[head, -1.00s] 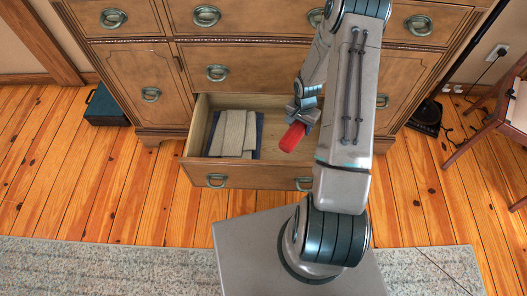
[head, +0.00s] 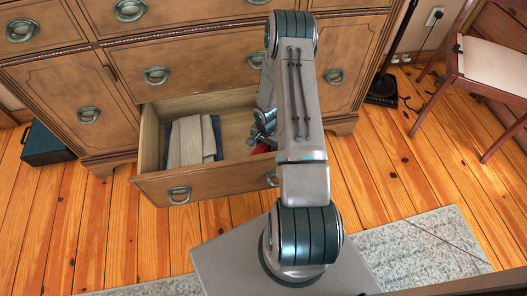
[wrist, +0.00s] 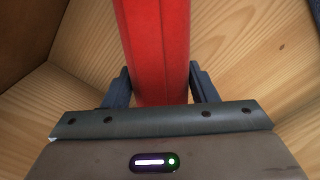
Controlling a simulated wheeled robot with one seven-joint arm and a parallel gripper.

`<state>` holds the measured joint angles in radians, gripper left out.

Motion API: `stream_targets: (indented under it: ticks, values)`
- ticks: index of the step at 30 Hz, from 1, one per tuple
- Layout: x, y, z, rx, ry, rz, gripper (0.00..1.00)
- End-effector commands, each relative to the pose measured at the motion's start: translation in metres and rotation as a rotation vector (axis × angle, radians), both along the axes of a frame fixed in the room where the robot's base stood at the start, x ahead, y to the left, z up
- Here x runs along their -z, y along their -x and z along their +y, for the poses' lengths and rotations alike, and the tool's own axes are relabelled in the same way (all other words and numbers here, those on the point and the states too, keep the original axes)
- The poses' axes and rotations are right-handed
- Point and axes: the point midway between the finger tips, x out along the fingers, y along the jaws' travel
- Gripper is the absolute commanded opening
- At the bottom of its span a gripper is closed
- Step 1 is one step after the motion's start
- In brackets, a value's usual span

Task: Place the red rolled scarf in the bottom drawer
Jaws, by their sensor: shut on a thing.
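The red rolled scarf (wrist: 158,50) is between the two fingers of my gripper (wrist: 160,88) in the wrist view, and the gripper is shut on it. Bare pale wood of the drawer's inside shows behind the scarf. In the head view, only a bit of the scarf (head: 261,148) shows; my arm hides the rest. My gripper (head: 264,138) is over the right part of the open bottom drawer (head: 225,178). I cannot tell whether the scarf touches the drawer floor.
Folded beige and dark blue cloths (head: 192,140) lie in the left part of the drawer. The wooden dresser (head: 110,60) stands behind. A dark green box (head: 45,145) is on the floor at left, and a chair (head: 480,75) is at right.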

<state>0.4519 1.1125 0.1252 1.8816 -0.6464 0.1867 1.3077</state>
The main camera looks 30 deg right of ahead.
Motion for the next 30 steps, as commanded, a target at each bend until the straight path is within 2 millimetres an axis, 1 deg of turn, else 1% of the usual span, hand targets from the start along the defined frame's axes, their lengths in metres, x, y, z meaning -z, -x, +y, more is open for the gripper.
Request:
stream_targets:
  ticks: [3, 7, 14, 18, 19, 21, 30]
  values:
    - [0.018, 0.001, 0.001, -0.001, -0.001, 0.003, 0.23]
    - [0.035, 0.001, 0.000, -0.001, -0.001, 0.003, 0.23]
    - [0.034, 0.000, 0.000, 0.000, 0.000, 0.001, 0.23]
    - [0.039, 0.000, 0.000, -0.001, 0.000, 0.001, 0.23]
    - [0.038, 0.001, 0.000, -0.001, 0.000, 0.001, 0.58]
    - [0.037, 0.001, 0.000, -0.001, 0.000, 0.001, 0.74]
    - [0.036, 0.000, 0.000, -0.001, 0.000, 0.001, 0.74]
